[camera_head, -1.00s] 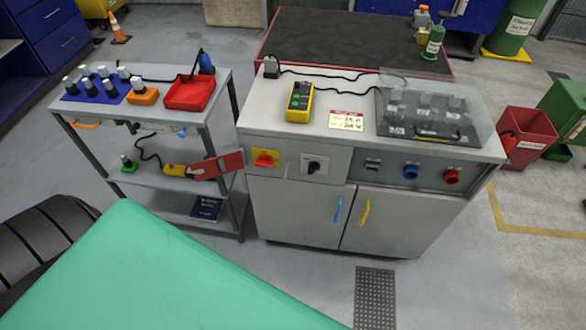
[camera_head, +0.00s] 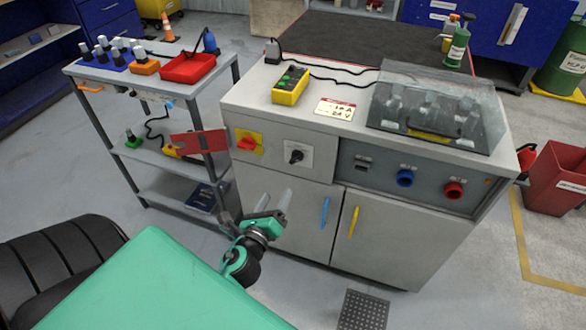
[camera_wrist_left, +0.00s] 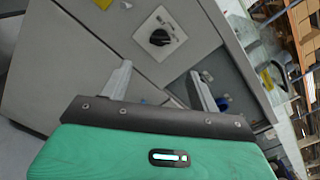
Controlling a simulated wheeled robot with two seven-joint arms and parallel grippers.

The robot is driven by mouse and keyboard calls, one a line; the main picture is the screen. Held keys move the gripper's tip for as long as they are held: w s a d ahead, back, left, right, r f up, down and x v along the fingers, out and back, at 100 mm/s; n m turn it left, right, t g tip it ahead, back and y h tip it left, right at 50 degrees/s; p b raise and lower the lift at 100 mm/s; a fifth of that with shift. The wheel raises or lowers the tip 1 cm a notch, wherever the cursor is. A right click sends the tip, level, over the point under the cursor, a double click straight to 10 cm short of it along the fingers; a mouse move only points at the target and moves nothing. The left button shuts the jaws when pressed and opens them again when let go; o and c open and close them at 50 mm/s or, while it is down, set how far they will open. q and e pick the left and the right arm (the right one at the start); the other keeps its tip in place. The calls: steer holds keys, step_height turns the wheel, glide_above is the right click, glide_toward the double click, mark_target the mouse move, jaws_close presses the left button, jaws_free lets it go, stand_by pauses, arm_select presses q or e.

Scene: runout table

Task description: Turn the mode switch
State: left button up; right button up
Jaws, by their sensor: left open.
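The mode switch (camera_head: 297,156) is a black rotary knob on a white plate on the cabinet's front, right of a red knob on a yellow plate (camera_head: 247,144). In the left wrist view the mode switch (camera_wrist_left: 160,38) shows near the top middle, beyond the fingertips. My left gripper (camera_head: 277,200) is below and in front of the switch, apart from it. Its two pale fingers are spread and empty, and they also show in the left wrist view (camera_wrist_left: 158,80). My right gripper is not in view.
The grey cabinet (camera_head: 270,212) has blue and yellow door handles. Blue (camera_head: 405,177) and red (camera_head: 453,190) round fittings sit on its right panel. A grey cart (camera_head: 100,125) stands at left, with a red plate (camera_head: 199,142) at its near corner.

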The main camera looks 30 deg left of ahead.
mark_target(294, 161)
arm_select(q)
steer(key=p+x, duration=0.1)
steer(key=x, duration=1.2)
steer(key=shift+w+p, duration=0.3)
steer(key=shift+p, duration=0.1)
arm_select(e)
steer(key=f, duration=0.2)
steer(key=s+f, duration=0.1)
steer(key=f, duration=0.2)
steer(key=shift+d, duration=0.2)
arm_select(q)
steer(key=c, duration=1)
